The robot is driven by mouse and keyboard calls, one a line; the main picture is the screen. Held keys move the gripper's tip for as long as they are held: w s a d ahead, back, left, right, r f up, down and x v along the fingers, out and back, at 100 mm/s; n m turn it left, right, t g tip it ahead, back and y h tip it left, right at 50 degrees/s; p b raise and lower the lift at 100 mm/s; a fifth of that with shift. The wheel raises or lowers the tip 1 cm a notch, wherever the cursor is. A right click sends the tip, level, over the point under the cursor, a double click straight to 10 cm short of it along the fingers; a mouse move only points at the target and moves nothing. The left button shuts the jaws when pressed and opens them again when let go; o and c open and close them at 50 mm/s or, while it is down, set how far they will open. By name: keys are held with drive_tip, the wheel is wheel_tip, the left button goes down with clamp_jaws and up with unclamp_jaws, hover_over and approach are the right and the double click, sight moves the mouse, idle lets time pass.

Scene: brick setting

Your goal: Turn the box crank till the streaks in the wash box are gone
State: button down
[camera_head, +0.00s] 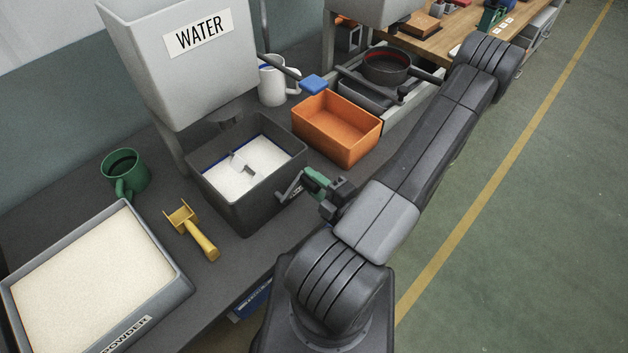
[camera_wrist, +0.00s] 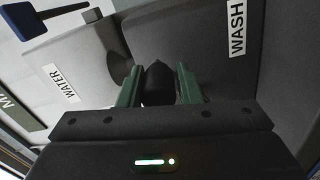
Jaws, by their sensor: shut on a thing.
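The dark grey wash box (camera_head: 238,207) stands on the bench below the water tank. Its WASH label shows in the wrist view (camera_wrist: 237,28). Inside is a white, grainy-looking content (camera_head: 250,168) with a grey paddle (camera_head: 242,165) at its middle; I cannot make out streaks at this size. The crank (camera_head: 290,187) sticks out of the box's right side. My gripper (camera_head: 318,184), with green fingers, is at the crank. In the wrist view the fingers (camera_wrist: 158,84) are shut on the dark crank knob (camera_wrist: 158,82). The fingers partly hide the knob.
The water tank (camera_head: 185,75) overhangs the box.

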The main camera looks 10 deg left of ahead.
drive_tip(key=shift+s+a+r, duration=0.1)
drive_tip(key=shift+s, duration=0.1)
drive_tip(key=c, duration=1.4)
unclamp_jaws()
drive_tip(key=shift+c, duration=0.2)
drive_tip(key=o, duration=0.3)
drive_tip(key=shift+a, duration=0.15)
drive_tip(key=shift+o, duration=0.2)
drive_tip(key=shift+s+d, duration=0.25)
drive_tip(key=shift+d, duration=0.4)
drive_tip(key=b+v, duration=0.2)
drive_tip(key=v, duration=1)
drive_tip(key=shift+s+d, duration=0.2)
drive_tip(key=shift+s, duration=0.05)
